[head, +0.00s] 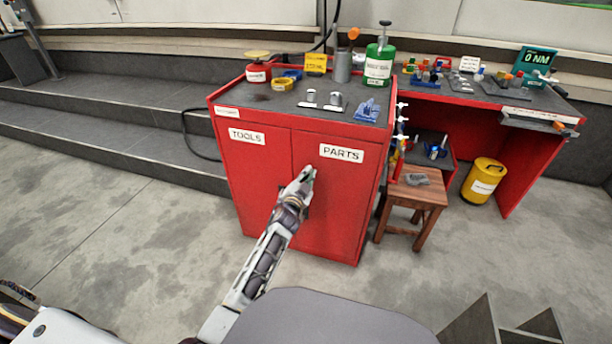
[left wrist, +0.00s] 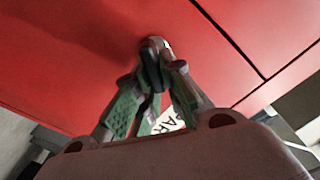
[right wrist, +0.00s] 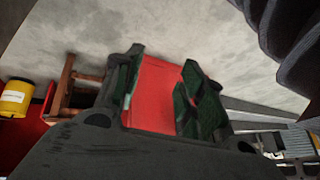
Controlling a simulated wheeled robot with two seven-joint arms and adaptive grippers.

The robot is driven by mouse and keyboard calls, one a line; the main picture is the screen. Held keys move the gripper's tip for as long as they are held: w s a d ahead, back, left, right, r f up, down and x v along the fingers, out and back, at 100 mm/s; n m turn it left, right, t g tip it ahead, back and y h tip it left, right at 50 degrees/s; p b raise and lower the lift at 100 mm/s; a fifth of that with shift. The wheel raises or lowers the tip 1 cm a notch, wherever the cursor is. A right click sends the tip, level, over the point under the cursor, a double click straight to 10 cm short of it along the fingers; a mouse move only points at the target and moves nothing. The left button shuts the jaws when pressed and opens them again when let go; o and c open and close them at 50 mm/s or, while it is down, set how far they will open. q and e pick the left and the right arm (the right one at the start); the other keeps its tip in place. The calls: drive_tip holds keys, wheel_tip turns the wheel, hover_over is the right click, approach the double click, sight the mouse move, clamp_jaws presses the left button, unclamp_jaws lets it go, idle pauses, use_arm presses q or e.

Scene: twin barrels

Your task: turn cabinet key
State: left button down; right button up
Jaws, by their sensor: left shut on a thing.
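The red cabinet (head: 245,180) stands in the middle of the head view, with a left door labelled TOOLS (head: 247,136) and a right door labelled PARTS (head: 340,153). My left gripper (head: 304,178) is at the PARTS door near its left edge. In the left wrist view its green-padded fingers (left wrist: 150,85) are closed on a dark key head (left wrist: 151,62) at a silvery lock on the red door. The head view does not show the key, because the gripper covers it. My right gripper (right wrist: 158,90) shows in the right wrist view with its fingers apart and a red surface behind them.
The cabinet top holds a green canister (head: 378,68), a red tin (head: 258,73) and several small parts. A wooden stool (head: 415,195) and a yellow bin (head: 483,182) stand to the right, by a red workbench (head: 525,165). Grey steps (head: 110,130) lie to the left.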

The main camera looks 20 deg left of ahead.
use_arm(q)
drive_tip(key=shift+d+f+m, duration=0.1)
drive_tip(key=shift+m, duration=0.9)
drive_tip(key=m, duration=0.3)
drive_tip(key=shift+d+f+m+b, duration=0.2)
drive_tip(key=shift+f+m+b, duration=0.1)
drive_tip(key=shift+b, duration=0.1)
drive_tip(key=m, duration=0.2)
drive_tip(key=m+b, duration=0.1)
drive_tip(key=m, duration=0.2)
drive_tip(key=shift+d+f, duration=0.1)
drive_tip(key=shift+f, duration=0.3)
use_arm(e)
drive_tip(key=shift+t+y, duration=0.3)
drive_tip(key=f, duration=0.4)
drive_tip(key=shift+s+a+f, duration=0.25)
drive_tip(key=shift+a, duration=0.1)
drive_tip(key=shift+r, duration=0.1)
use_arm(q)
drive_tip(key=c, duration=1.5)
unclamp_jaws()
drive_tip(key=shift+c, duration=0.2)
use_arm(e)
drive_tip(key=shift+w+r+m, duration=0.1)
drive_tip(key=shift+m, duration=0.2)
drive_tip(key=shift+a, duration=0.15)
